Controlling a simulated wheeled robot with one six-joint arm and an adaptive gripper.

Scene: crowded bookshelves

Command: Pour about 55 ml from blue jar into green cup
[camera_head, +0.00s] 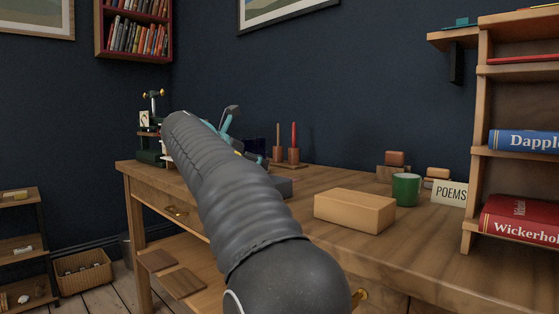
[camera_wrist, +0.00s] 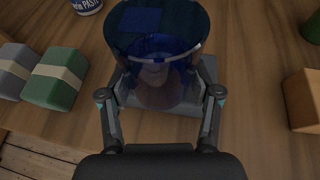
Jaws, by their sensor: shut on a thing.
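The blue jar (camera_wrist: 155,30) is see-through and fills the top middle of the wrist view. My gripper (camera_wrist: 160,95) is shut on it, with one finger at each side. Something brownish shows through the jar; I cannot tell its contents or liquid level. In the head view my arm covers most of the gripper, and a dark blue part of the jar (camera_head: 255,147) shows past it. The green cup (camera_head: 406,189) stands upright on the desk, right of my arm and apart from it. A green piece at the wrist view's top right edge looks like the cup (camera_wrist: 313,24).
A wooden block (camera_head: 354,210) lies between my arm and the cup. A POEMS sign (camera_head: 450,193) and a bookshelf (camera_head: 482,120) stand right of the cup. A grey slab (camera_wrist: 207,75) lies below the jar. Banded boxes (camera_wrist: 55,78) and a paste pot (camera_wrist: 88,5) are left.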

